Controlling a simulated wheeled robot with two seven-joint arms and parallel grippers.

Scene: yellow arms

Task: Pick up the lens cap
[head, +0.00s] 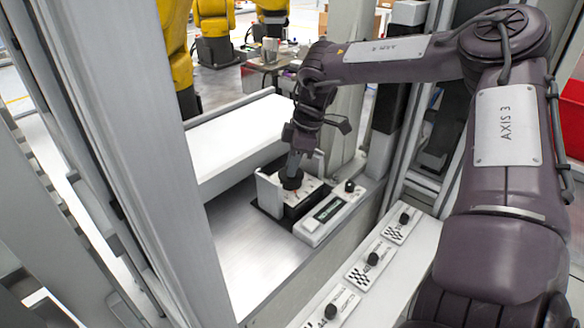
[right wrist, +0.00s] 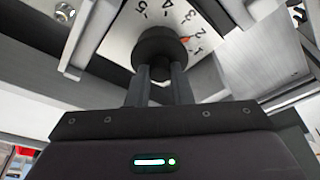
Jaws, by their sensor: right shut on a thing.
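My right gripper (head: 293,168) reaches down to a white-topped box (head: 312,188) at the middle of the head view. Its two fingers are shut on a round black knob-like piece (head: 291,183). In the right wrist view this black piece (right wrist: 160,44) is between the fingertips, in front of a white dial plate (right wrist: 116,32) with printed numbers and a red pointer. I cannot tell whether the piece is clear of the plate. I can make out no separate thing that is clearly a lens cap. My left gripper is out of view.
A white panel with a dark display (head: 328,209) and a black knob (head: 350,186) stands right beside the box. Several checkered cards with black knobs (head: 372,259) lie on the front ledge. Grey posts (head: 130,130) frame the left. The metal surface (head: 245,250) left of the box is bare.

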